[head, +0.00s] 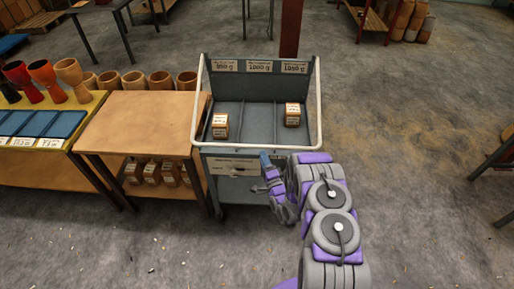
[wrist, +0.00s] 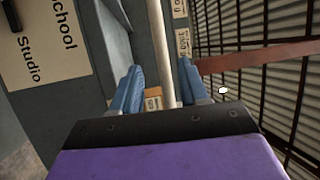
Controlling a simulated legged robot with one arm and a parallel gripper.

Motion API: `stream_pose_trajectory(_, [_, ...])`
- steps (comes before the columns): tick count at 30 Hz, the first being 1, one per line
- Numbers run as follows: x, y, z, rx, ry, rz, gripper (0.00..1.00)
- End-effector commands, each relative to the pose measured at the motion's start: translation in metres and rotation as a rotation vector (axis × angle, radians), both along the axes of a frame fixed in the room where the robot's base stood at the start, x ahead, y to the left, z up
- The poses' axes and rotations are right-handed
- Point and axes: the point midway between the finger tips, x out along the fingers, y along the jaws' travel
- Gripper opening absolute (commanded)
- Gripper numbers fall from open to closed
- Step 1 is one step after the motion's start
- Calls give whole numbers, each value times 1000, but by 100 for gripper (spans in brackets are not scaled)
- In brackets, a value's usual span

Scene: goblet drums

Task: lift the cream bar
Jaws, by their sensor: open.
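The cream bar (head: 230,149) is the front run of the pale tubular rail around the grey cart's top. In the wrist view the bar (wrist: 158,45) runs down the middle of the picture, between the two blue fingers. My gripper (head: 266,162) is at the front of the cart, just below the bar in the head view. In the wrist view my gripper (wrist: 161,80) is open, with a finger on each side of the bar. A gap shows on both sides. The bar's lower end there is hidden behind the gripper body.
The grey cart (head: 262,115) has divided lanes holding a labelled block (head: 220,126) at left and another block (head: 292,115) at right. A wooden table (head: 140,118) stands close on the left, with drum shells at its back.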

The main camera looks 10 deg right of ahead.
Motion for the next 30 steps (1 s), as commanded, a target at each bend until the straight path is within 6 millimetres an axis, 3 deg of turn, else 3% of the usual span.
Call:
stream_pose_trajectory(15, [74, 9, 15, -2, -7, 0, 44])
stream_pose_trajectory(21, [85, 11, 16, -2, -1, 0, 44])
stream_pose_trajectory(30, [86, 11, 17, -2, -1, 0, 43])
